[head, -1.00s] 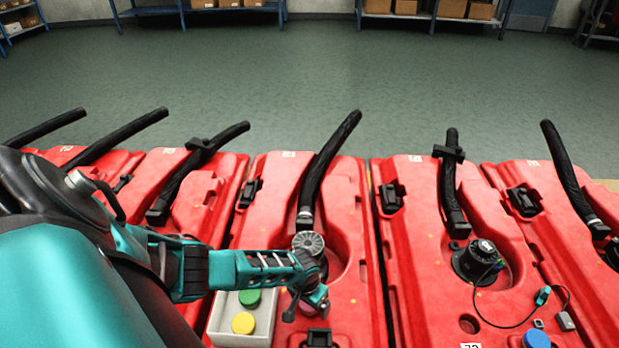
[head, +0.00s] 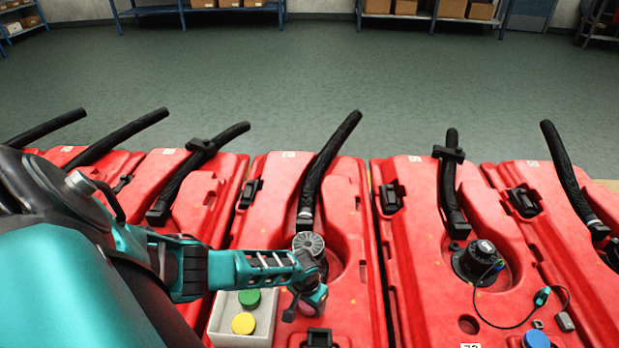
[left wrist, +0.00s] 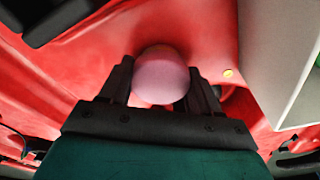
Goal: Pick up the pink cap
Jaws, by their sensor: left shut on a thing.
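The pink cap (left wrist: 160,75) is between the two dark fingers of my left gripper (left wrist: 162,88) in the left wrist view. The fingers are shut on its sides. In the head view a bit of the pink cap (head: 312,308) shows below the end of my left arm, over the red tank (head: 345,290). The gripper's fingers are mostly hidden there by the wrist. I cannot tell how far the cap is from the tank surface. My right gripper is not in view.
A grey tray (head: 228,338) with a green cap (head: 250,297) and a yellow cap (head: 243,323) lies just left of the gripper. A black hose (head: 328,165) rises behind it. On the neighbouring tank are a black fitting (head: 478,260) and a blue cap (head: 536,338).

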